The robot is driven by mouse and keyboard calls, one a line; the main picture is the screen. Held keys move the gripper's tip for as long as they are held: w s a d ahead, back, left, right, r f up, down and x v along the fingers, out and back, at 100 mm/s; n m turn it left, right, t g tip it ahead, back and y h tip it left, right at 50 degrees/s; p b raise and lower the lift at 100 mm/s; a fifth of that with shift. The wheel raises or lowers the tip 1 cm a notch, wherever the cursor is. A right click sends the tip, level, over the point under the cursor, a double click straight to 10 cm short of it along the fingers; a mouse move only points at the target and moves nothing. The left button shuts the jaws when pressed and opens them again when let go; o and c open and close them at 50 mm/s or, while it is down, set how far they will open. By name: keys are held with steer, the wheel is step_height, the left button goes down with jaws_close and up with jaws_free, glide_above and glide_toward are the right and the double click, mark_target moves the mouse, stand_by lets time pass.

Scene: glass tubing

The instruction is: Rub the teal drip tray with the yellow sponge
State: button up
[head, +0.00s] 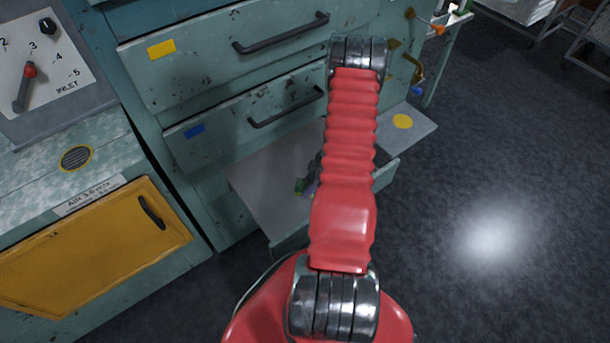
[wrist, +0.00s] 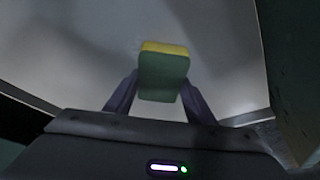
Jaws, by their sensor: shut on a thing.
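The sponge (wrist: 163,75) shows in the wrist view, with a dark green face toward me and a yellow strip along its far edge. My gripper (wrist: 160,84) is shut on it, with one purple finger on each side. Behind the sponge is a pale, bare surface; I cannot tell whether they touch. In the head view my red arm hides most of the gripper, and only a small green and purple patch shows inside the open bottom drawer. I cannot pick out a teal drip tray for certain in either view.
The bottom drawer (head: 262,180) is pulled out, with a pale inside. Two teal drawers above it, the upper (head: 200,62) and the lower (head: 225,118), have dark handles. A yellow door (head: 95,245) is at left. A grey plate with a yellow disc (head: 402,121) is right of my arm.

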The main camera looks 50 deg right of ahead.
steer(key=d, duration=0.3)
steer(key=shift+s+d+f, duration=0.1)
steer(key=shift+s, duration=0.3)
steer(key=shift+d, duration=0.25)
steer(key=shift+s+d, duration=0.3)
steer(key=shift+d, duration=0.65)
steer(key=shift+s+d+r, duration=0.15)
steer(key=shift+d+r, duration=0.05)
steer(key=shift+a+f, duration=0.15)
steer(key=shift+a, duration=0.1)
steer(key=shift+w+a, duration=0.2)
steer(key=shift+a, duration=0.1)
steer(key=shift+w+a, duration=0.1)
steer(key=shift+a, duration=0.15)
steer(key=shift+w+a, duration=0.1)
steer(key=shift+a, duration=0.8)
steer(key=shift+w+a, duration=0.15)
steer(key=shift+a, duration=0.2)
steer(key=shift+w+a, duration=0.1)
steer(key=shift+a, duration=0.25)
steer(key=shift+w+a, duration=0.2)
steer(key=shift+a, duration=0.55)
steer(key=shift+w+a, duration=0.15)
steer(key=shift+a, duration=0.6)
steer(key=shift+d+r, duration=0.1)
steer(key=shift+r, duration=3.95)
